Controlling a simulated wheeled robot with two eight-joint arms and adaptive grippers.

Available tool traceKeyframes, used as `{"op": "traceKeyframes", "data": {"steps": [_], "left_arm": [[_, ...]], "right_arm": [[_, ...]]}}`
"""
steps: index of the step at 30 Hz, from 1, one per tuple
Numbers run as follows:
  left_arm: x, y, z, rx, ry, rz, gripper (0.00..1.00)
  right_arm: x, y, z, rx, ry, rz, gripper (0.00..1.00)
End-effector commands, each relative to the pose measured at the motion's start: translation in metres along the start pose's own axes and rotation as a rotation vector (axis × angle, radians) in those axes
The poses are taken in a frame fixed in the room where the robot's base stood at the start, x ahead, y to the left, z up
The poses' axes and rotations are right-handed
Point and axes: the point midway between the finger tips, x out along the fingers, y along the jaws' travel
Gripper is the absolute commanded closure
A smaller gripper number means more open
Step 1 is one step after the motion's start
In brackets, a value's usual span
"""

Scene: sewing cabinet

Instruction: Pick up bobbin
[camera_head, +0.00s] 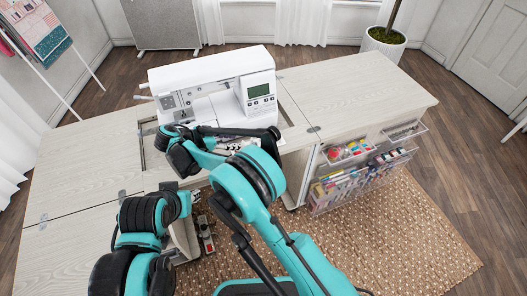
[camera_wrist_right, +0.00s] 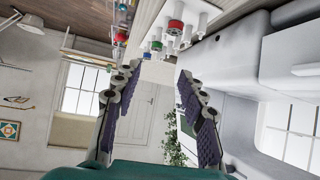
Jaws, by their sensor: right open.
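My right gripper (camera_head: 274,133) points right, in front of the white sewing machine (camera_head: 190,72). In the right wrist view its two fingers (camera_wrist_right: 158,73) are apart, with nothing held between them. That view appears upside down. Small spool-like pieces, white ones and a red-banded one (camera_wrist_right: 175,27), show at its top, beyond the fingertips. I cannot tell which of these is the bobbin. In the head view my right arm covers much of this spot. My left arm is at lower left; its gripper is not clearly seen.
The pale cabinet top (camera_head: 95,160) is clear on the left, and its right leaf (camera_head: 355,85) is clear too. Clear bins (camera_head: 365,180) with sewing supplies hang on the cabinet's right front. The machine body (camera_wrist_right: 235,65) stands close on the right in the wrist view.

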Motion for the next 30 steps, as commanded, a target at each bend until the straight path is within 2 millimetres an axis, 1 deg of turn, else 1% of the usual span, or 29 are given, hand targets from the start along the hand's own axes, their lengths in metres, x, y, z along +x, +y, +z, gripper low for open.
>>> {"op": "traceKeyframes", "data": {"steps": [3, 7, 11, 16, 19, 21, 26, 27, 28, 29, 30], "left_arm": [[0.003, 0.000, 0.002, 0.000, 0.000, 0.000, 0.69], [0.008, 0.000, 0.006, 0.000, 0.000, 0.000, 0.69], [0.013, 0.000, 0.009, 0.000, 0.000, 0.000, 0.69], [0.026, 0.000, 0.019, 0.000, 0.000, 0.000, 0.69], [0.030, 0.000, 0.022, 0.000, 0.000, 0.000, 0.69], [0.031, 0.000, 0.022, 0.000, 0.000, 0.000, 0.69], [0.030, 0.000, 0.021, 0.000, 0.000, 0.000, 0.69], [0.030, 0.000, 0.021, 0.000, 0.000, 0.000, 0.69], [0.030, 0.000, 0.021, 0.000, 0.000, 0.000, 0.69], [0.030, 0.000, 0.021, 0.000, 0.000, 0.000, 0.69], [0.030, 0.000, 0.021, 0.000, 0.000, 0.000, 0.69]], "right_arm": [[0.009, -0.001, 0.005, 0.013, 0.009, 0.003, 0.59], [0.024, 0.000, 0.005, 0.014, 0.008, 0.003, 0.59], [0.035, 0.002, 0.006, 0.012, 0.008, 0.002, 0.59], [0.061, 0.007, 0.011, 0.012, 0.007, 0.003, 0.59], [0.074, 0.007, 0.009, 0.013, 0.007, 0.003, 0.59], [0.079, 0.007, 0.008, 0.012, 0.007, 0.001, 0.59], [0.078, 0.007, 0.007, 0.010, 0.007, 0.001, 0.59], [0.078, 0.007, 0.007, 0.010, 0.007, 0.001, 0.61], [0.078, 0.007, 0.007, 0.010, 0.007, 0.001, 0.69], [0.078, 0.007, 0.007, 0.010, 0.007, 0.001, 0.73], [0.078, 0.007, 0.007, 0.010, 0.007, 0.001, 0.80]]}}
